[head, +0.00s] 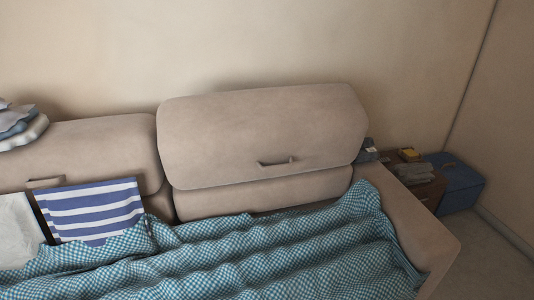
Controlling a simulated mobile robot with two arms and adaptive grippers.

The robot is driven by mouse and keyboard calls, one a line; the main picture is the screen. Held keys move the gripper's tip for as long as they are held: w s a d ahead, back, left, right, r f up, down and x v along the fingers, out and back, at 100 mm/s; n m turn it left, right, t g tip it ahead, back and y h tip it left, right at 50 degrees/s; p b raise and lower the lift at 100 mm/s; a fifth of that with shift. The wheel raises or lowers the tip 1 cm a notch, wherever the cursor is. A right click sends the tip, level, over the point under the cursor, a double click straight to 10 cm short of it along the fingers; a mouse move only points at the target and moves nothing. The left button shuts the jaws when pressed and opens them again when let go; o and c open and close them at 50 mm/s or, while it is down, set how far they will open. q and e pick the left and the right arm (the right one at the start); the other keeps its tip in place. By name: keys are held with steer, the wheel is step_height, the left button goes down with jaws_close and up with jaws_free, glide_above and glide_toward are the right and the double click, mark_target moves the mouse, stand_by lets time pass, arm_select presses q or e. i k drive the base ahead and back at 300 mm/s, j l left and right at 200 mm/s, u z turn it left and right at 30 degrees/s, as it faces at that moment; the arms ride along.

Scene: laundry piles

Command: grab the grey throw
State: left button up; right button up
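A small stack of folded cloths lies on top of the sofa back at the left edge of the head view. The top piece is a grey cloth (14,114), which may be the grey throw. Bluish and white layers (24,133) lie under it, and the stack is cut off by the picture edge. A folded grey thing (414,173) also lies on the side table at right, too small to identify. Neither of my grippers is in view.
A beige sofa (262,130) stands against the wall, with a teal checked blanket (270,255) spread over its seat. A blue-and-white striped cushion (95,211) and a whitish cushion or cloth (18,232) lean at left. A blue box (460,187) stands beside the side table (428,193).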

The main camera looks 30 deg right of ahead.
mark_target(411, 175)
steer(key=z, duration=2)
steer(key=i+l+z, duration=0.5)
steer(key=i+l, duration=0.25)
steer(key=i+l+z, duration=0.25)
steer(key=i, duration=0.2)
steer(key=i+l+z, duration=0.25)
steer(key=i, duration=0.2)
steer(key=i+l+z, duration=0.1)
steer(key=i+z, duration=0.15)
steer(key=i, duration=0.2)
steer(key=i+u, duration=0.25)
steer(key=i, duration=0.25)
steer(key=i+l+u, duration=0.2)
steer(key=i, duration=0.35)
steer(key=i+l+u, duration=0.25)
steer(key=i, duration=0.25)
steer(key=i+j+u, duration=0.1)
steer(key=u, duration=0.4)
steer(key=i+u, duration=0.3)
steer(key=u, duration=0.15)
steer(key=i+l+u, duration=0.15)
steer(key=u, duration=0.35)
steer(key=i+l+u, duration=0.15)
steer(key=u, duration=0.35)
steer(key=i, duration=0.1)
